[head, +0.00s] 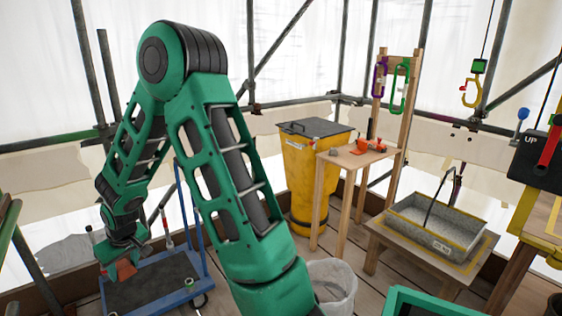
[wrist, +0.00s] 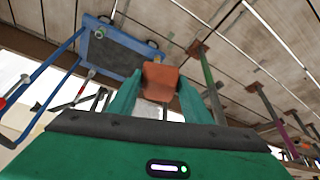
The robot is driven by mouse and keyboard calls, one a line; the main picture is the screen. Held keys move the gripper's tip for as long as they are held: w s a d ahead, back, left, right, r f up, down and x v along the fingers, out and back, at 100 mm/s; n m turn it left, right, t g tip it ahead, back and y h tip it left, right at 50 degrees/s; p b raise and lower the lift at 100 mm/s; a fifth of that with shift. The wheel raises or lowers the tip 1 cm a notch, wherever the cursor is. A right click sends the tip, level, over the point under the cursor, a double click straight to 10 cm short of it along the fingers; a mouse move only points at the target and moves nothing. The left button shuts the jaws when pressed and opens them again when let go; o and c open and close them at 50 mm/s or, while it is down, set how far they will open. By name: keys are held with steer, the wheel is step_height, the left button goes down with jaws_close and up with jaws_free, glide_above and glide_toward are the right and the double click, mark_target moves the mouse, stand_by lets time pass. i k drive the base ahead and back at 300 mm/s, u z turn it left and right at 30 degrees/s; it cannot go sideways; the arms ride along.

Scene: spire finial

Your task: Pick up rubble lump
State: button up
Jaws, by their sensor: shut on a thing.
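The rubble lump is a reddish-brown, blocky piece (wrist: 160,81) between the two green fingers of my gripper (wrist: 155,100) in the wrist view. My gripper is shut on it. In the head view the lump (head: 125,270) shows at the lower left, under my gripper (head: 118,262). It appears over the blue trolley (head: 165,304) with a dark deck. I cannot tell from these views whether the lump touches the deck. The fingers hide part of its sides.
A yellow bin (head: 303,180) with a dark lid stands behind a wooden table (head: 345,159) bearing a grey lump and orange items. A grey tray (head: 437,232) sits on a low stand at right. A whitish bucket (head: 333,284) stands at the bottom. Scaffold poles border the deck.

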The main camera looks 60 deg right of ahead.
mark_target(333, 151)
steer(key=z, duration=0.85)
steer(key=i, duration=0.15)
steer(key=z, duration=2.9)
steer(key=k, duration=0.9)
steer(key=z, duration=0.2)
steer(key=i, duration=0.5)
